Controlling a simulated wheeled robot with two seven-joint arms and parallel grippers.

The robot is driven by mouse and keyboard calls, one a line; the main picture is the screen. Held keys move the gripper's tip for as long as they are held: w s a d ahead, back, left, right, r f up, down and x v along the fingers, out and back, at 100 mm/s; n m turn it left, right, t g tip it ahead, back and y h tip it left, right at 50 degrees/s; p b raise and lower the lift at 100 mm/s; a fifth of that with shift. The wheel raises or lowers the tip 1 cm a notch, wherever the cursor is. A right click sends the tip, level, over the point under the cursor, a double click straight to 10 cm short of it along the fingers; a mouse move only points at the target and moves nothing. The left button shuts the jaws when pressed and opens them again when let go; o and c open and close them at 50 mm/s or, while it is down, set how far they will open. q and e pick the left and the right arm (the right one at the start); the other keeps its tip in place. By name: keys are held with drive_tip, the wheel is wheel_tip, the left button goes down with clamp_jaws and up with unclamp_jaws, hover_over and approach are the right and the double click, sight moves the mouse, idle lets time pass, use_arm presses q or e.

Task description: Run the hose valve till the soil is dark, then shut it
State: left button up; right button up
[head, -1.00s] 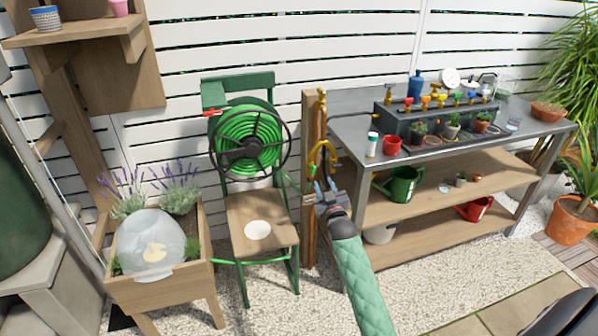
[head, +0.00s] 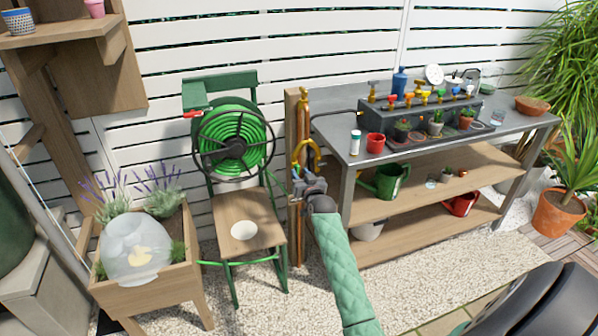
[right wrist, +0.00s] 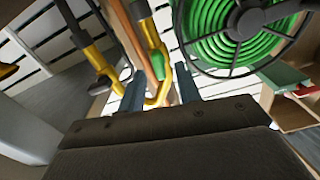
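A wooden post (head: 292,112) beside the bench carries a brass tap (head: 304,94) on top and a yellow curved fitting (head: 297,152) lower down. I cannot tell which part is the hose valve. My right gripper (head: 307,182) is just below the fitting in the head view. In the right wrist view its two fingers (right wrist: 158,92) stand apart, with part of the yellow fitting (right wrist: 163,88) showing between them; contact is unclear. The green hose (head: 232,125) is wound on a reel. A wooden planter (head: 150,288) holds lavender and a clear dome; its soil is mostly hidden. My left gripper is out of view.
The grey-topped bench (head: 345,148) is right of the post and bears a dark box with coloured valve handles (head: 422,96) and small pots. A red cup (head: 375,143) stands near its edge. A green watering can (head: 391,180) sits below. Gravel (head: 260,312) lies in front.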

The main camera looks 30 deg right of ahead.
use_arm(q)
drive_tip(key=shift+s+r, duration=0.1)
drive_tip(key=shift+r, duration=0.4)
use_arm(e)
drive_tip(key=shift+x, duration=1)
clamp_jaws()
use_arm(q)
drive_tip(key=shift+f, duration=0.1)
